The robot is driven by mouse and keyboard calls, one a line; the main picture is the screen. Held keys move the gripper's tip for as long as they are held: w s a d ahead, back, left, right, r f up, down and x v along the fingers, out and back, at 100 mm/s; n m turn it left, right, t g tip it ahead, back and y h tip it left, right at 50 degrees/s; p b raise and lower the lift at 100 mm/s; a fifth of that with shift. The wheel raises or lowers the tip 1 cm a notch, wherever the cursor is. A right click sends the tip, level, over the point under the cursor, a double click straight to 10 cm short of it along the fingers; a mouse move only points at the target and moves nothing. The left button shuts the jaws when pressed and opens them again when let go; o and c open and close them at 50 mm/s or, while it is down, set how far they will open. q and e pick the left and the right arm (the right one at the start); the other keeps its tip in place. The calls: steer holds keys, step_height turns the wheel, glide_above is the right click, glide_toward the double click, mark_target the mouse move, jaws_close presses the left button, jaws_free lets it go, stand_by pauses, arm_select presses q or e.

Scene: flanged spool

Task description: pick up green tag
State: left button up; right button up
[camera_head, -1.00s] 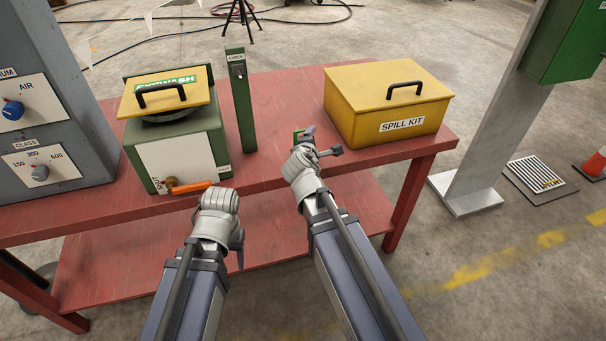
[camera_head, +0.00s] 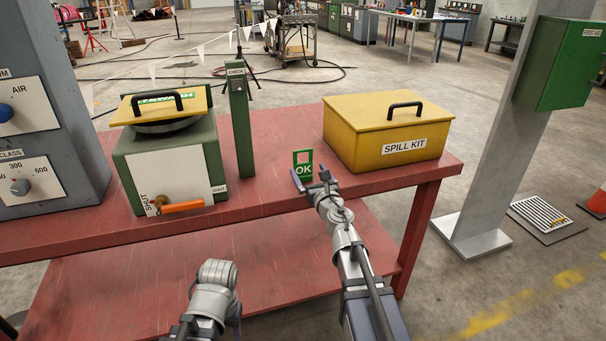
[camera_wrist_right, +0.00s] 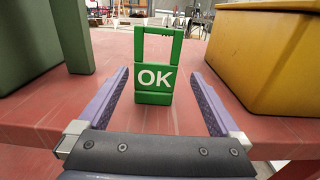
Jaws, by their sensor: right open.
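The green tag (camera_head: 303,168) with white "OK" lettering stands upright on the red table, between the green post and the yellow spill kit box. In the right wrist view the tag (camera_wrist_right: 155,75) has a rectangular opening in its upper part. My right gripper (camera_head: 311,181) is open in front of the tag. In the right wrist view its two purple fingers (camera_wrist_right: 157,97) point toward the tag from either side, and the tag appears centred between them. I cannot tell whether the fingertips overlap its edges. My left arm shows low in the head view; its fingertips are hidden.
The red table (camera_head: 270,200) has bare room around the tag. The green eyewash box (camera_head: 172,165) with an orange lever (camera_head: 183,207) and the green post (camera_head: 240,120) stand left. The yellow spill kit box (camera_head: 385,135) stands close right. A grey panel (camera_head: 45,110) is far left.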

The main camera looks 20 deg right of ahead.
steer(key=shift+w+a+f, duration=0.1)
steer(key=shift+w+a, duration=0.1)
steer(key=shift+w, duration=1.7)
steer(key=shift+w+a, duration=0.2)
steer(key=shift+w, duration=1.65)
steer(key=shift+s, duration=0.1)
steer(key=c, duration=1.3)
step_height(320, 180, up, 10)
steer(key=p, duration=1)
step_height(320, 180, up, 10)
steer(key=f+p, duration=0.1)
steer(key=p, duration=0.8)
glide_above(303, 164)
steer(key=w, duration=0.4)
steer(key=shift+s+r, duration=0.15)
steer(key=shift+s, duration=0.1)
